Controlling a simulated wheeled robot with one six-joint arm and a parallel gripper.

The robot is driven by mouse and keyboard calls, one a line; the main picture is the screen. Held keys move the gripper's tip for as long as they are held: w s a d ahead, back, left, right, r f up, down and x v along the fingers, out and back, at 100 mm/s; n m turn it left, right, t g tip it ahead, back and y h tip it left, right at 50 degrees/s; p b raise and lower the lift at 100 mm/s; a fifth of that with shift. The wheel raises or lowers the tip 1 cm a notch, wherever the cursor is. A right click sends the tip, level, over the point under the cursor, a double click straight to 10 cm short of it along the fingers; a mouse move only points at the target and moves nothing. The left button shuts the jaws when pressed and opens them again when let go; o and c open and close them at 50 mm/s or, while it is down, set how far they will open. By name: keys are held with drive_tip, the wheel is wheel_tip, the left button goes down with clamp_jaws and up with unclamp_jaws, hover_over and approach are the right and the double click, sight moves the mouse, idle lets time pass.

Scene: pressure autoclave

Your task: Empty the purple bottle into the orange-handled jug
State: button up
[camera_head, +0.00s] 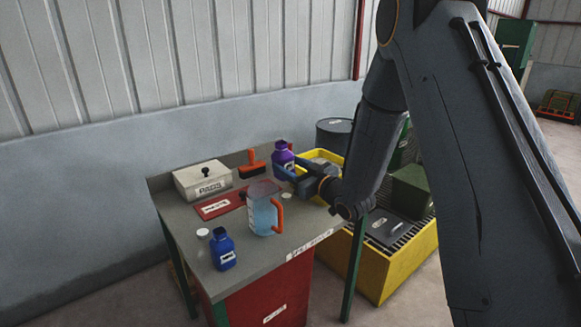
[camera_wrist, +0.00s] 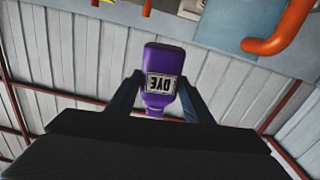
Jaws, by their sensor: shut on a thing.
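The purple bottle (camera_head: 283,157) is held between the fingers of my gripper (camera_head: 287,170), above the back right of the bench. It looks about upright, neck up. In the wrist view the bottle (camera_wrist: 164,57) shows upside down with a DYE label, a finger on each side. The clear jug with the orange handle (camera_head: 261,215) stands on the bench, nearer the camera and a little left of the bottle. It looks bluish inside; whether that is liquid I cannot tell. Its handle (camera_wrist: 285,32) appears at the top right of the wrist view.
A blue bottle (camera_head: 222,252) stands front left, a white cap (camera_head: 203,233) beside it. Another white disc (camera_head: 286,196) lies right of the jug. A white PADS box (camera_head: 202,182), red plate (camera_head: 216,208) and orange-handled tool (camera_head: 252,164) lie behind.

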drive_tip(key=n, duration=0.1)
drive_tip(key=a+n+b, duration=0.1)
drive_tip(key=shift+s+a+r+n, duration=0.1)
drive_tip(key=shift+s+r+n, duration=0.1)
drive_tip(key=shift+s+n, duration=0.15)
drive_tip(key=shift+n+b, duration=0.45)
drive_tip(key=shift+n, duration=0.4)
drive_tip(key=shift+w+d+n+b, duration=0.15)
drive_tip(key=shift+d+n+b, duration=0.1)
drive_tip(key=shift+n+b, duration=0.35)
drive_tip(key=shift+w+d+n+b, duration=0.1)
drive_tip(key=shift+d+n+b, duration=0.1)
drive_tip(key=shift+n+b, duration=0.35)
drive_tip(key=shift+w+d+f+n+b, duration=0.15)
drive_tip(key=shift+n+b, duration=0.35)
drive_tip(key=shift+n, duration=0.3)
drive_tip(key=shift+w+d+f+n+b, duration=0.1)
drive_tip(key=shift+n+b, duration=0.35)
drive_tip(key=shift+n, duration=0.3)
drive_tip(key=shift+f+n+b, duration=0.15)
drive_tip(key=shift+n+b, duration=0.25)
drive_tip(key=shift+b, duration=0.1)
drive_tip(key=shift+d+f+n+b, duration=0.1)
drive_tip(key=shift+f+n+b, duration=0.05)
drive_tip(key=shift+n+b, duration=0.35)
